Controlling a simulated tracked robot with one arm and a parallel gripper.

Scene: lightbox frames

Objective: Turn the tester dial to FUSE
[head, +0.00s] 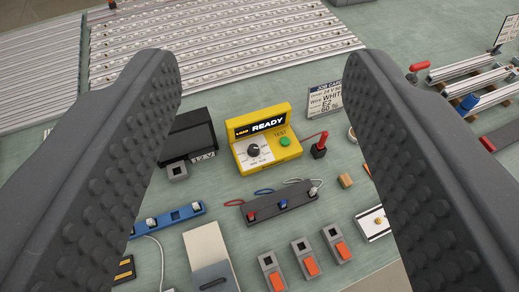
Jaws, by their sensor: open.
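The yellow tester (285,148) stands on the green bench in the middle of the head view. Its display (260,124) reads READY, with LOAD in a small box beside it. The black dial (253,150) sits on the white panel at the tester's lower left; its pointer and the panel marks are too small to read. A green TEST button (285,142) is right of the dial. My gripper (262,70) is open and empty, with its dark ridged fingers at the left and right of the view. The tester lies between them in the picture, and neither finger appears to touch it.
A black device (190,132) stands left of the tester, and a red lever (319,146) stands right. A job card (325,100) is behind. In front are a grey strip (279,205), a blue strip (168,218) and orange switches (311,265). LED panels (215,40) lie at the back.

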